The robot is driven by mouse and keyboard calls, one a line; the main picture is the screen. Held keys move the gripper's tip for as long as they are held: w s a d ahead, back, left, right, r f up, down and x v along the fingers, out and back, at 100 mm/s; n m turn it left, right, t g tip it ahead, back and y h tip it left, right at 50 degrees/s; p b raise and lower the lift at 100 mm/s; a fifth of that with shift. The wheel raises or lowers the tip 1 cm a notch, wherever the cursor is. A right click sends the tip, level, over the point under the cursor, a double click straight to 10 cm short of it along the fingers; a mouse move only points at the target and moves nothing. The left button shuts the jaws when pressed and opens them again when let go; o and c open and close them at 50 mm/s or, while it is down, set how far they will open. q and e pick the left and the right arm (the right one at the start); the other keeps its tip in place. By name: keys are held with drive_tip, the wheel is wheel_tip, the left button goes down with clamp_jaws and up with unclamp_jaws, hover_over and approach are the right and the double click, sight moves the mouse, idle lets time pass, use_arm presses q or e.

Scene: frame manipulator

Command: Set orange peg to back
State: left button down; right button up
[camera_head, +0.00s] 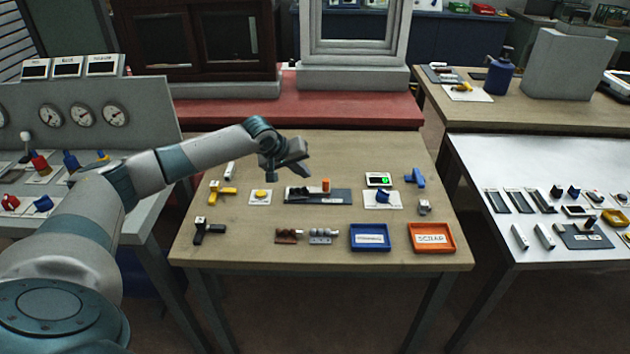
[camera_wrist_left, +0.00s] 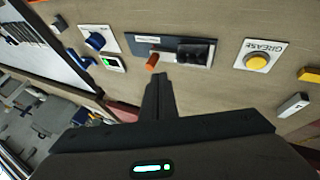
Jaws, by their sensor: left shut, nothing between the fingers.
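The orange peg (camera_head: 326,185) stands on the right part of a dark plate (camera_head: 342,196) in the middle of the wooden table; in the wrist view the peg (camera_wrist_left: 152,62) shows just beyond my fingertips. A black block (camera_head: 298,193) sits on the plate's left part in the head view. My left gripper (camera_head: 305,172) is above and behind the plate; in the wrist view its fingers (camera_wrist_left: 159,77) are closed together and empty. The gap between fingertips and peg cannot be judged exactly. My right gripper is not in view.
A yellow button (camera_head: 261,195) is left of the plate, a blue switch (camera_head: 383,198) and a green-lit display (camera_head: 378,180) right of it. A blue tray (camera_head: 370,249) and an orange scrap tray (camera_head: 412,247) stand at the front right. The table's back strip looks clear.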

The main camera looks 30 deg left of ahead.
use_arm(q)
drive_tip(key=p+x, duration=0.1)
drive_tip(key=x, duration=0.5)
drive_tip(key=shift+w+f, duration=0.15)
drive_tip(key=shift+f, duration=0.05)
drive_tip(key=shift+p+x, duration=0.4)
drive_tip(key=shift+x, duration=0.7)
drive_tip(key=shift+w+d+p, duration=0.15)
drive_tip(key=shift+w+d, duration=0.3)
drive_tip(key=shift+d, duration=0.35)
drive_tip(key=shift+w+d+p, duration=0.15)
drive_tip(key=shift+w+d, duration=0.3)
drive_tip(key=shift+d, duration=0.35)
